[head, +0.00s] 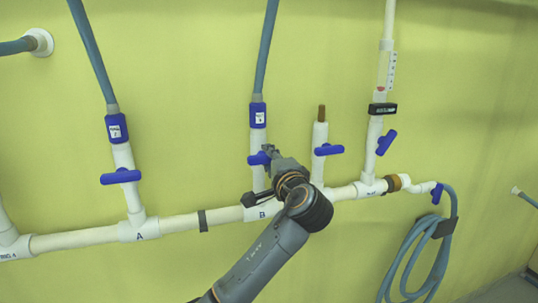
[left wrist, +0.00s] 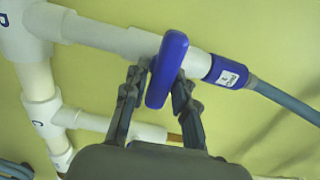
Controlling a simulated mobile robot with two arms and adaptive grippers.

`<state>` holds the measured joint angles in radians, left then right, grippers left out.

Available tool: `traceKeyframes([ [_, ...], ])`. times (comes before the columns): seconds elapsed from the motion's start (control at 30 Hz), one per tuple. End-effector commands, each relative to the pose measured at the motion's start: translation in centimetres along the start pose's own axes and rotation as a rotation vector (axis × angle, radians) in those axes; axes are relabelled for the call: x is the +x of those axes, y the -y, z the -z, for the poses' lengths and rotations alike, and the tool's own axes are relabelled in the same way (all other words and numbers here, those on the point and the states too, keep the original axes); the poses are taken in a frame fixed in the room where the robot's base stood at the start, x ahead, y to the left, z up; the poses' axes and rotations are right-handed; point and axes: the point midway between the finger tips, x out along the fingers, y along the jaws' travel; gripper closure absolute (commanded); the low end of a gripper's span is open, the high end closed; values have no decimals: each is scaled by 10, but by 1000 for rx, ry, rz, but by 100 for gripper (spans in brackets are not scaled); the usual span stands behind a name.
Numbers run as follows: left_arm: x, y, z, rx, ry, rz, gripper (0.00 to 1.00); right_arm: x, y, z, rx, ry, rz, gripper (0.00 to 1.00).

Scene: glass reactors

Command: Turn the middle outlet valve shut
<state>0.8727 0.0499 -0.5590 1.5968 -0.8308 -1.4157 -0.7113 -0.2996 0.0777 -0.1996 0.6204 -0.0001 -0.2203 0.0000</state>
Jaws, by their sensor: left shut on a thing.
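The middle outlet valve, on the riser marked B, has a blue handle (head: 258,158) that is partly hidden by my gripper in the head view. In the left wrist view the blue handle (left wrist: 168,70) lies about square across its white pipe. My left gripper (head: 268,150) is at this handle. In the left wrist view its two dark fingers (left wrist: 158,95) are on either side of the handle, shut on it. My right gripper is not in view.
Outlet A's blue handle (head: 121,176) is to the left, across its pipe. Further right are a tilted blue handle (head: 386,142) and a coiled hose (head: 400,262). The white main pipe (head: 80,238) runs below.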

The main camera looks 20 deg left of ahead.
Motion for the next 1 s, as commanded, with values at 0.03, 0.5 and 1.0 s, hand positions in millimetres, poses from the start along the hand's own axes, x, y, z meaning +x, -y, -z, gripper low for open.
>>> traceKeyframes([
  [0.03, 0, 0, 1, 9, -2, 0, 100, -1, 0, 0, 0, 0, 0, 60],
  [0.5, 0, -1, 0, 23, -1, 0, 100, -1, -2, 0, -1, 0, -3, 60],
  [1.0, -6, -1, 1, 21, -2, 0, 57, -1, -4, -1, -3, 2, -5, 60],
])
